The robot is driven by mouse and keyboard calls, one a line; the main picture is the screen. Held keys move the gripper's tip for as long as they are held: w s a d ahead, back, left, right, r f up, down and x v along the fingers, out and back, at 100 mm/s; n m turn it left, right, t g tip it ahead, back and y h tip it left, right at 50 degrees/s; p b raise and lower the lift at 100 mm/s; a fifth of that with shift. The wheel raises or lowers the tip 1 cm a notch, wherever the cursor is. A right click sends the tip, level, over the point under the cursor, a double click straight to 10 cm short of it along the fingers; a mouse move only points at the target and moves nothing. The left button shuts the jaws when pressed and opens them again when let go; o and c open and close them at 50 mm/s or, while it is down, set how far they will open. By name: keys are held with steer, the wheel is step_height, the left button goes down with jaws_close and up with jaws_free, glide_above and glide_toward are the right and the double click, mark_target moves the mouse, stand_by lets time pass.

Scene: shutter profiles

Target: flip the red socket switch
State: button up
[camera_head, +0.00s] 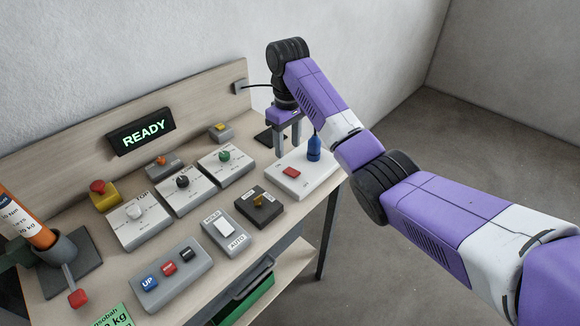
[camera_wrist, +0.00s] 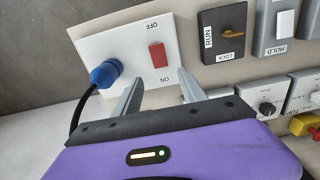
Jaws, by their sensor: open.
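The red socket switch (camera_head: 291,173) sits on a white socket plate (camera_head: 312,186) at the right end of the bench. In the wrist view the red switch (camera_wrist: 158,55) lies between the OFF and ON labels, just beyond my fingertips. A blue plug (camera_head: 314,150) stands in the same plate; it also shows in the wrist view (camera_wrist: 104,74) with a dark cable. My gripper (camera_head: 288,150) is open and empty, pointing down above the back edge of the plate. In the wrist view my gripper (camera_wrist: 158,85) has its two fingers apart, with the switch ahead of the gap.
A black RUN/LOCK knob box (camera_head: 260,206) and a HOLD/AUTO rocker (camera_head: 230,232) stand close to the plate. Dial boxes (camera_head: 183,188), a button box (camera_head: 163,276) and a red emergency button (camera_head: 99,188) are further left. A READY display (camera_head: 141,132) is on the backboard.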

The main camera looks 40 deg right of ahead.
mark_target(288, 170)
steer(key=shift+s+f, duration=0.15)
steer(key=shift+f, duration=3.75)
